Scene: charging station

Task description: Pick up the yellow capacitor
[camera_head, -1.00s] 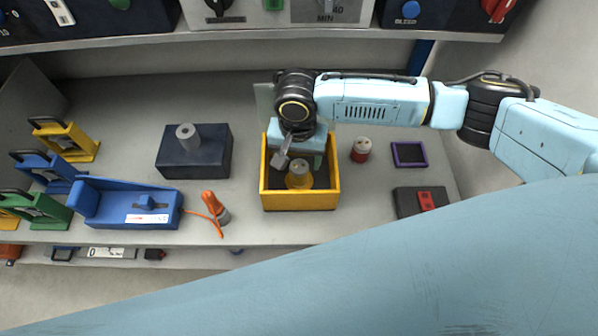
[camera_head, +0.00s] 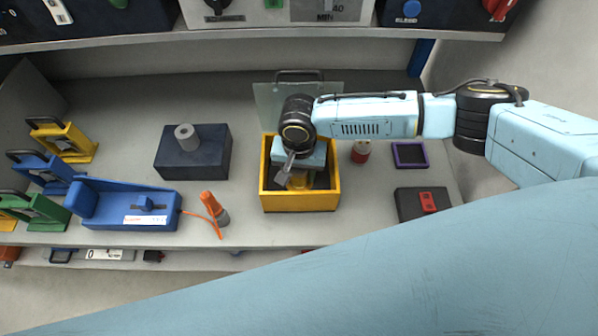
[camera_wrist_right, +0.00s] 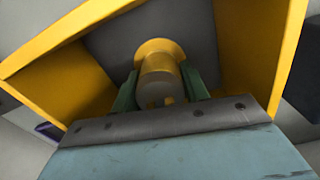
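The yellow capacitor (camera_wrist_right: 157,60) stands in the yellow bin (camera_head: 300,201). It has a wide yellow base and a paler round top. In the head view my right gripper (camera_head: 303,168) reaches down into the bin and hides most of the capacitor. In the right wrist view its green fingers (camera_wrist_right: 160,88) stand on either side of the capacitor's body. They look open around it, with little gap; contact is hard to tell. My left gripper is not in view.
The bin's walls stand close around the right gripper. A red capacitor (camera_head: 361,152) and a purple-framed tray (camera_head: 410,155) are to the right. An orange plug with cable (camera_head: 214,208), a blue device (camera_head: 130,207) and a dark block (camera_head: 193,155) are to the left. A clear panel stands behind the bin.

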